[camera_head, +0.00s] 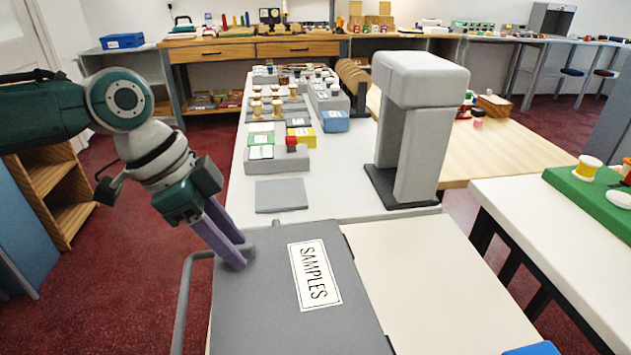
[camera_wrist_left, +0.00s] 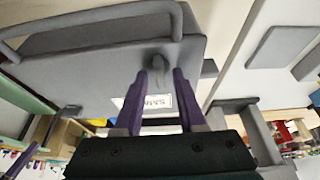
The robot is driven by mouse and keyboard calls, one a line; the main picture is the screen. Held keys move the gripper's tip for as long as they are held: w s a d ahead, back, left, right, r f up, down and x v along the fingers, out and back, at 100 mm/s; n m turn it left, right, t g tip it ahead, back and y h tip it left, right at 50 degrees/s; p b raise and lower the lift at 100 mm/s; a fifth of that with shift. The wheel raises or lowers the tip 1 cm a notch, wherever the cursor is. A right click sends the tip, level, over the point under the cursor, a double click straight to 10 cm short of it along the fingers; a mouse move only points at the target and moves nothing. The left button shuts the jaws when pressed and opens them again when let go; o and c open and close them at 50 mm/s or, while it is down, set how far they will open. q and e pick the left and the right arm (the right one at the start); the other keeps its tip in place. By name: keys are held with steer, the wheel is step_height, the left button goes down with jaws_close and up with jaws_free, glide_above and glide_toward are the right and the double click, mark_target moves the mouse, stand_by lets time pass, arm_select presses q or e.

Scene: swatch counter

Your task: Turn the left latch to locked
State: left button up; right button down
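The dark grey case (camera_head: 262,300) lies flat with a white SAMPLES label (camera_head: 315,275); its carry handle (camera_head: 185,300) is on the left side. My left gripper (camera_head: 240,262) reaches down to the lid's left part, near the handle. Its purple fingers are apart. In the left wrist view, a small dark grey knob-like latch (camera_wrist_left: 160,60) on the case shows just beyond the gap between the fingertips (camera_wrist_left: 160,74). I cannot tell whether the fingers touch it or which way it is turned. In the head view the fingers hide it.
A small grey tab (camera_head: 276,223) stands at the case's far edge. Beyond lies a flat grey plate (camera_head: 281,195), with trays of spools and swatches. A grey upright stand (camera_head: 415,130) is to the right.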

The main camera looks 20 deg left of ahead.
arm_select(q)
steer(key=shift+o, duration=0.2)
steer(key=p+v, duration=0.1)
steer(key=v, duration=0.9)
